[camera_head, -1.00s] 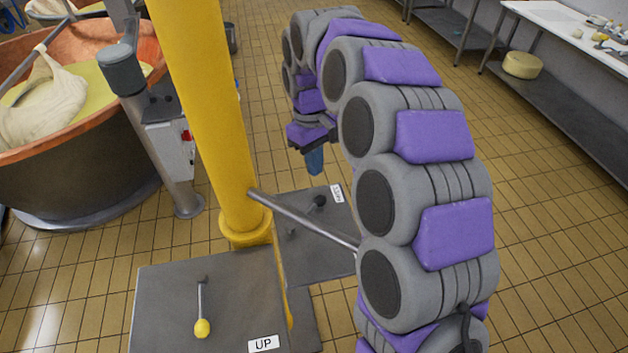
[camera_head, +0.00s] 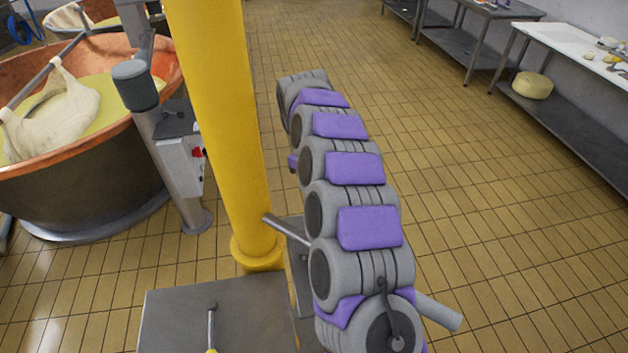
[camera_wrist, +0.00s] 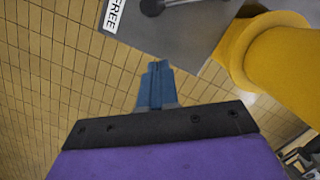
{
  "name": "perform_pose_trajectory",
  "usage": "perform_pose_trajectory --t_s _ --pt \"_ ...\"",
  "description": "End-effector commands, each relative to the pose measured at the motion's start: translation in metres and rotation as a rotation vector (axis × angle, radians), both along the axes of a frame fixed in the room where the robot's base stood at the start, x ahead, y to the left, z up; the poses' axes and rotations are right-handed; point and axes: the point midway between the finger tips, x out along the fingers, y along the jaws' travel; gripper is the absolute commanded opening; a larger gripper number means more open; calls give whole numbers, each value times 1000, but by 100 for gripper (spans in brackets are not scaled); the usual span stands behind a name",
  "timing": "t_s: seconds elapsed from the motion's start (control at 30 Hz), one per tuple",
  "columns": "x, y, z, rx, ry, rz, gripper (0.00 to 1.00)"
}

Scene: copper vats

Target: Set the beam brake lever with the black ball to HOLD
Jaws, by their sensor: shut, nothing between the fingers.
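The black ball (camera_wrist: 152,6) of the beam brake lever is at the top edge of the wrist view, partly cut off. Its metal rod (camera_wrist: 190,2) runs to the right, over a grey plate (camera_wrist: 185,35). A white label reading FREE (camera_wrist: 116,12) lies at the plate's edge, left of the ball. My gripper (camera_wrist: 157,66) is shut and empty, its blue fingertips below the ball in the picture and apart from it. In the head view my arm hides the gripper and the black ball lever. No HOLD label is visible.
A yellow post (camera_head: 225,120) stands left of my arm, with a metal bar (camera_head: 288,229) coming from it. A second lever (camera_head: 212,325) with a yellow ball stands on the front plate (camera_head: 165,320). A copper vat (camera_head: 90,190) is at left.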

Motion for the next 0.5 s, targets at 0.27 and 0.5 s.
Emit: perform_pose_trajectory --t_s 0.27,0.5 --pt "-8 -8 -57 -1 2 1 0" --pt "-23 -27 -68 2 1 0 0"
